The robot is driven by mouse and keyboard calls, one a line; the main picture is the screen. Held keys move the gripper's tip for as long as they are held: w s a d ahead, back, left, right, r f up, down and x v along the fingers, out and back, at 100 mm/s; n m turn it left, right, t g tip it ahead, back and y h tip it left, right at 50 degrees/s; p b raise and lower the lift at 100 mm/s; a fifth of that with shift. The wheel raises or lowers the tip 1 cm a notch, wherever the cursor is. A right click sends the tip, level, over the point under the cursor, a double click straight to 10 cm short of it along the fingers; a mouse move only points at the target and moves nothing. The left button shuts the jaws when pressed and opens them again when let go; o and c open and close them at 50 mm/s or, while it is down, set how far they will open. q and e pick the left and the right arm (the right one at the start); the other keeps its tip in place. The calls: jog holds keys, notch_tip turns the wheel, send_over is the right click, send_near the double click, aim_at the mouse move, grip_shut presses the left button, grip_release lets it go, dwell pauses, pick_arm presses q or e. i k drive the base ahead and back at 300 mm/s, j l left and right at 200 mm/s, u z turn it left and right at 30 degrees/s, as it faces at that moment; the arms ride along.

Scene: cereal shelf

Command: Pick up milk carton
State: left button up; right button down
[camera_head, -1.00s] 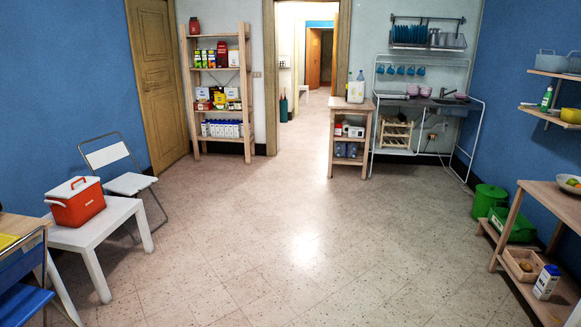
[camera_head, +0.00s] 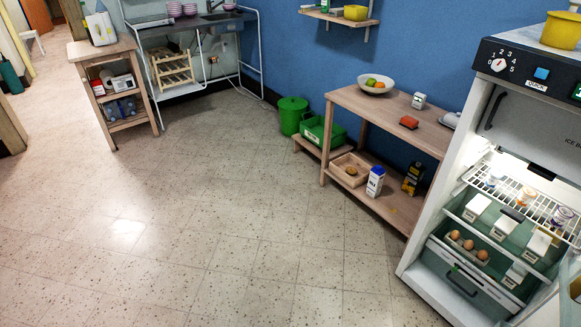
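A white and blue milk carton (camera_head: 375,181) stands upright on the low shelf of the wooden side table (camera_head: 386,122) against the blue wall. It is just right of a shallow wooden crate (camera_head: 350,169). A dark carton with yellow (camera_head: 412,178) stands further right on the same shelf. Neither of my grippers shows in the head view.
An open fridge (camera_head: 440,252) with eggs and cups stands at the right, close to the side table. A green bin (camera_head: 292,115) and a green crate (camera_head: 322,132) are left of the table. The tiled floor (camera_head: 200,220) in front is clear.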

aim_at(376, 178)
jog(key=i+z, duration=0.45)
jog(key=i+j+z, duration=0.25)
jog(key=z, duration=0.2)
jog(key=i+j, duration=0.45)
jog(key=i, duration=0.05)
